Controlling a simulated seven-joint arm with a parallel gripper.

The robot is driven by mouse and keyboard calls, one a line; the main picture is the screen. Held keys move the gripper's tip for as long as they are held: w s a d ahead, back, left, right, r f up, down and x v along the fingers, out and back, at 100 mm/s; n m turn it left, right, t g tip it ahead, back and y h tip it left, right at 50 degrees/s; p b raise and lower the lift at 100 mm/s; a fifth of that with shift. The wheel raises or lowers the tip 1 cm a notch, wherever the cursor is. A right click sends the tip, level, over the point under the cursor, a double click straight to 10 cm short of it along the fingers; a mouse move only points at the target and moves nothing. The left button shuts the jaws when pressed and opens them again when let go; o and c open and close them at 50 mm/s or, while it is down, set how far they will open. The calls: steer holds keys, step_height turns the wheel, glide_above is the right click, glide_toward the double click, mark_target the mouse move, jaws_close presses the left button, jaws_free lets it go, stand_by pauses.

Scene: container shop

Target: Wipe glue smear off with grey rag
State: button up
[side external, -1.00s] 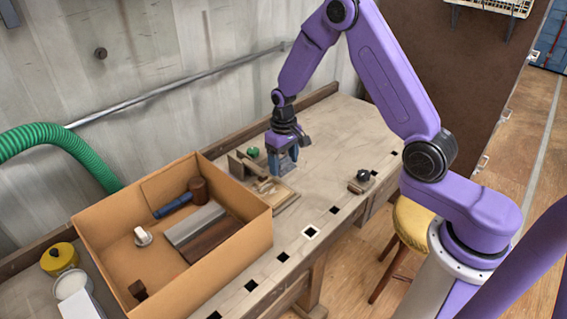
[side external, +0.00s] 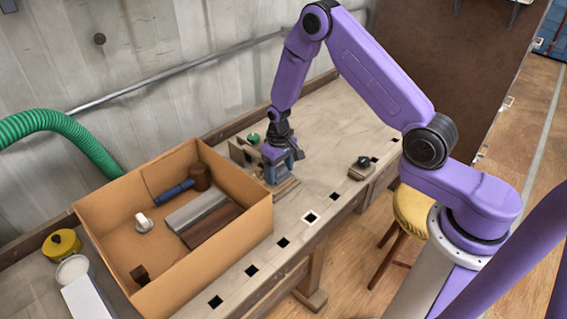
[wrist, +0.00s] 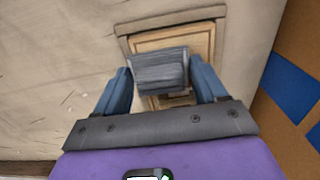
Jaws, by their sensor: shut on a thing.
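My gripper (side external: 283,174) is low over the workbench. In the wrist view my gripper (wrist: 161,88) has its two blue fingers on either side of a grey, folded-looking piece, the grey rag (wrist: 158,72), and is shut on it. The rag is over a framed wooden panel (wrist: 206,38), which lies flat on the bench; its edge shows below my gripper in the side view (side external: 287,189). I cannot tell whether the rag touches the panel. No glue smear is discernible; the rag and fingers cover part of the panel.
An open cardboard box (side external: 240,240) with a mallet (side external: 199,177) and other items stands left of my gripper. A wooden fixture with a green knob (side external: 253,138) is close behind. A block with a black knob (side external: 362,164) sits right. The far right bench is clear.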

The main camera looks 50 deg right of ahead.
steer(key=a, duration=0.5)
steer(key=shift+a, duration=0.35)
steer(key=d, duration=0.7)
steer(key=shift+d, duration=0.15)
steer(key=shift+d+r, duration=0.1)
steer(key=shift+d, duration=0.05)
steer(key=shift+r, duration=4.05)
